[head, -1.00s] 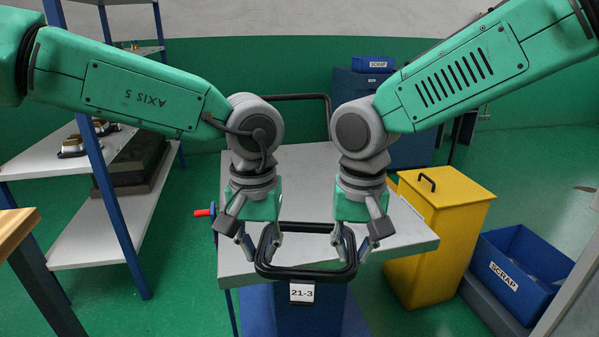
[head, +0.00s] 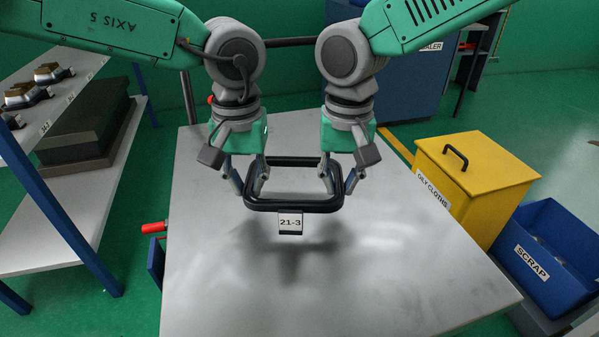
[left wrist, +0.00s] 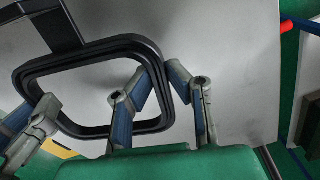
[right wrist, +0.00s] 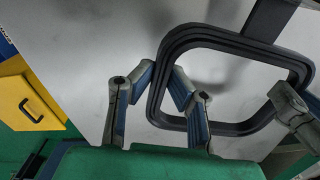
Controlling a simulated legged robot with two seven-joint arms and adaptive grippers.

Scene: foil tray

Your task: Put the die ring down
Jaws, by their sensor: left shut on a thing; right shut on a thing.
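The die ring (head: 293,207) is a black rounded rectangular frame with a white tag reading 21-3 at its front. It hangs level above the grey table top (head: 300,300), with a shadow beneath it. My left gripper (head: 250,184) is shut on its left side and my right gripper (head: 340,184) on its right side. In the left wrist view the ring (left wrist: 90,133) passes between the left fingers (left wrist: 165,98). In the right wrist view the ring (right wrist: 240,128) passes between the right fingers (right wrist: 160,98).
A yellow oily cloths bin (head: 480,165) and a blue scrap bin (head: 545,262) stand right of the table. A shelf rack (head: 65,225) stands at the left. A red handle (head: 154,228) sticks out at the table's left edge. The table top around the ring is clear.

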